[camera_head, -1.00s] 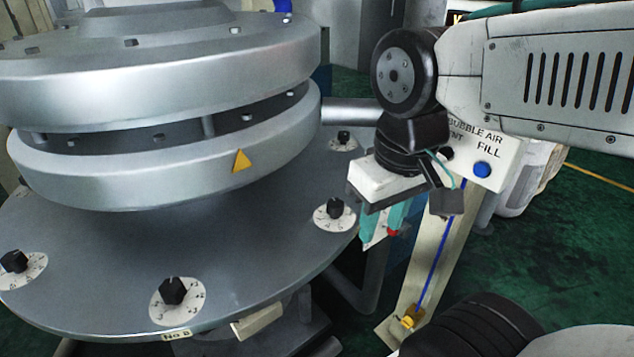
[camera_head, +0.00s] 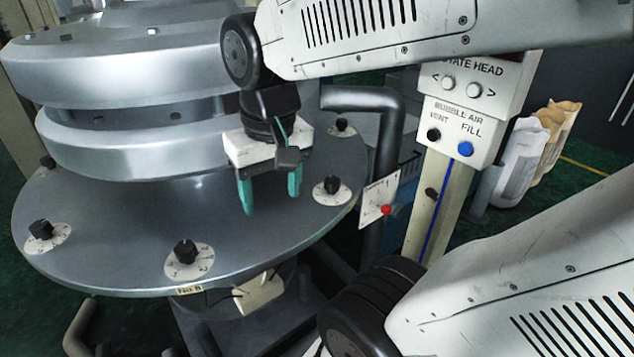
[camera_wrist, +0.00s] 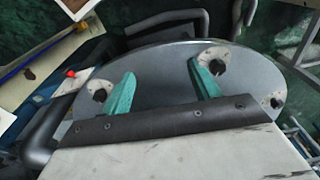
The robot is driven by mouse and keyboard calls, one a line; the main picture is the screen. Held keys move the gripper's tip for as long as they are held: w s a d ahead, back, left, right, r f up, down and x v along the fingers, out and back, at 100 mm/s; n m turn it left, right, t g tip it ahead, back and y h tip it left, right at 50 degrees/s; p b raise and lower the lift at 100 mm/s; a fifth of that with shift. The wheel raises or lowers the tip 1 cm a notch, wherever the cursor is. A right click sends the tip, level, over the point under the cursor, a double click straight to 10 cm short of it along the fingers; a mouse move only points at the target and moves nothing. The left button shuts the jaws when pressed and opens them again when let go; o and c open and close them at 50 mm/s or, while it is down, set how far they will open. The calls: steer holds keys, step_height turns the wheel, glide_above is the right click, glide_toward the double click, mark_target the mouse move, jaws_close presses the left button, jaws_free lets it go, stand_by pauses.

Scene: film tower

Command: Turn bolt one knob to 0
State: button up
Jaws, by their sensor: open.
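Several black knobs on white numbered dials sit around the grey round table (camera_head: 110,262). One is at the front (camera_head: 185,252), one at the right (camera_head: 332,187), one at the left (camera_head: 41,230) and one at the back right (camera_head: 342,126). I cannot tell which is bolt one, and the dial numbers are too small to read surely. My gripper (camera_head: 271,203) is open and empty, teal fingers pointing down above the table between the front and right knobs. In the wrist view, the gripper (camera_wrist: 161,70) shows with the right knob (camera_wrist: 101,95) and front knob (camera_wrist: 216,66) beyond its fingers.
The stacked silver head (camera_head: 130,150) stands over the table behind my gripper. A dark bent pipe (camera_head: 385,130), a plate with a red button (camera_head: 386,210) and a control post with a blue FILL button (camera_head: 465,149) stand to the right.

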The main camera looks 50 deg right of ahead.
steer(key=w+d+f+m, duration=0.2)
steer(key=w+d+m, duration=0.35)
steer(key=d, duration=0.25)
steer(key=m, duration=1)
glide_above(332, 179)
steer(key=shift+n+g, duration=0.25)
steer(key=shift+g, duration=0.15)
steer(key=f, duration=0.6)
steer(key=shift+s+a+f, duration=0.2)
steer(key=shift+f, duration=0.05)
step_height(332, 179, down, 7)
steer(key=shift+d+r, duration=0.15)
steer(key=shift+w+f, duration=0.1)
steer(key=shift+f, duration=0.5)
steer(key=c, duration=1)
